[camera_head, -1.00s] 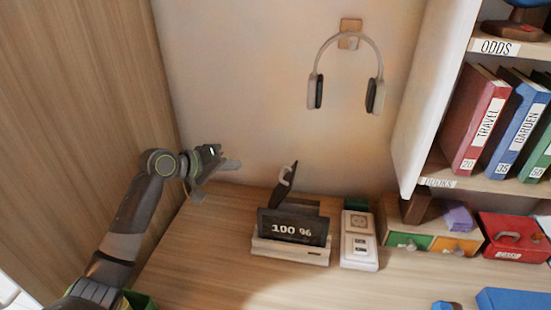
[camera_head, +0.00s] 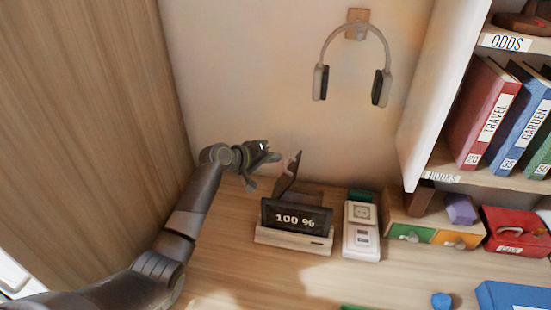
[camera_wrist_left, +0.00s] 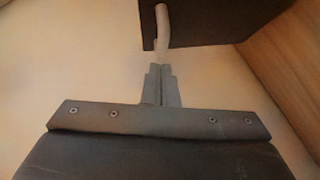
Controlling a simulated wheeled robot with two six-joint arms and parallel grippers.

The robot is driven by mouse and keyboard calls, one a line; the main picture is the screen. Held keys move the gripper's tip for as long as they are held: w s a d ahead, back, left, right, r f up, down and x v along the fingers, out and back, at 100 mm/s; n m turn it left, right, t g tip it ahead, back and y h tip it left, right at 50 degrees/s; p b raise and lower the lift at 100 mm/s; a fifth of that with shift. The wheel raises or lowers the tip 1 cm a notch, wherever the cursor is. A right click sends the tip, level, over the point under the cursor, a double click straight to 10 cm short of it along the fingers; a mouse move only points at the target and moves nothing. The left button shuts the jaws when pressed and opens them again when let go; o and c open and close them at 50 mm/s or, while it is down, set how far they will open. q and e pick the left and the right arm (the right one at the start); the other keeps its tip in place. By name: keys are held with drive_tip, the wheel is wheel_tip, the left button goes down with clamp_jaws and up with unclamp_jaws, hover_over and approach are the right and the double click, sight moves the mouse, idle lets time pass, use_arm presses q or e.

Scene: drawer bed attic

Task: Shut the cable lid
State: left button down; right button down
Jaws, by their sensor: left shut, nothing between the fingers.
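The cable lid (camera_head: 288,173) is a dark flat panel standing open, steeply tilted, behind the small screen reading 100 %. In the left wrist view a dark panel (camera_wrist_left: 225,22), which looks like this lid, fills the top right, with a pale rounded handle (camera_wrist_left: 162,25) on it. My left gripper (camera_head: 272,157) is just left of the lid's upper part, by the back wall. Its fingers (camera_wrist_left: 162,85) are shut and empty, their tips close below the handle. I cannot tell whether they touch it. The lid's lower edge is partly hidden by the screen. My right gripper is not seen.
The 100 % screen (camera_head: 296,218) sits in a wooden stand in front of the lid. A white socket block (camera_head: 361,241) stands to its right, then small drawers (camera_head: 432,232) and a red box (camera_head: 514,230). Headphones (camera_head: 352,62) hang above. Desk front is mostly clear.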

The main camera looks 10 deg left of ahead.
use_arm(q)
drive_tip(key=shift+d+f, duration=0.35)
drive_tip(key=shift+d, duration=0.05)
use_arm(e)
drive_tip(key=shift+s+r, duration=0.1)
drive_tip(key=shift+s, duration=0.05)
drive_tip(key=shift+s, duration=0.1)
use_arm(q)
drive_tip(key=shift+d, duration=0.1)
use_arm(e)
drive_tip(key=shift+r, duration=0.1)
